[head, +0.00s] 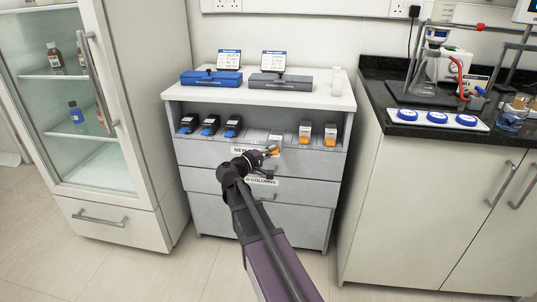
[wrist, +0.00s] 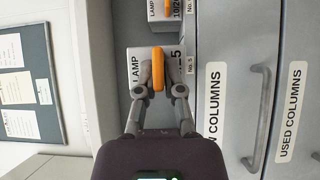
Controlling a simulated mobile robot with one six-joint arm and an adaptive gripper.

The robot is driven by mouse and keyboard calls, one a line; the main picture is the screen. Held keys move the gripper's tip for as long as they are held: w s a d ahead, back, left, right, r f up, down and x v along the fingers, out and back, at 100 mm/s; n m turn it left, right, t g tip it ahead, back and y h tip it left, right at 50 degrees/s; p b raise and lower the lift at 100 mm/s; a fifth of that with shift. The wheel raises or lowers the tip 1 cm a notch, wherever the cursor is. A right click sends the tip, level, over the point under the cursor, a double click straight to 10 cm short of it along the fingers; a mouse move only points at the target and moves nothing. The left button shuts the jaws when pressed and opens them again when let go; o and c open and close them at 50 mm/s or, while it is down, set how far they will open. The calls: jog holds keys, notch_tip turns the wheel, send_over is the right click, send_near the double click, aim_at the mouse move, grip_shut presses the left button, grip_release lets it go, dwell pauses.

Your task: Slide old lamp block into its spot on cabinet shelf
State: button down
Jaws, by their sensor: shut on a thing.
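My gripper (head: 269,152) is at the front of the cabinet shelf (head: 258,137). In the wrist view my gripper (wrist: 159,88) is shut on the orange handle of a white lamp block (wrist: 136,63) marked LAMP. The block faces me at the shelf opening, beside a small number label (wrist: 189,65) on the shelf edge. In the head view my gripper mostly hides the held block, with a bit of orange and white showing. I cannot tell how deep the block sits.
Two white-and-orange blocks (head: 305,133) (head: 330,134) stand to the right on the shelf. Several dark blue-fronted blocks (head: 210,125) stand at the left. Labelled drawers lie below. A blue case (head: 211,78) and a grey case (head: 280,82) rest on top. A glass-door fridge (head: 85,110) stands left.

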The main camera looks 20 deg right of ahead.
jog(key=shift+w+d, duration=0.9)
jog(key=shift+w, duration=0.45)
jog(key=shift+w+d, duration=0.95)
jog(key=shift+w, duration=0.45)
jog(key=shift+w+d, duration=0.9)
jog(key=shift+w, duration=0.45)
jog(key=shift+f+b, duration=0.35)
jog(key=c, duration=0.7)
grip_release()
jog(key=shift+s+a, duration=0.15)
jog(key=shift+v, duration=3.55)
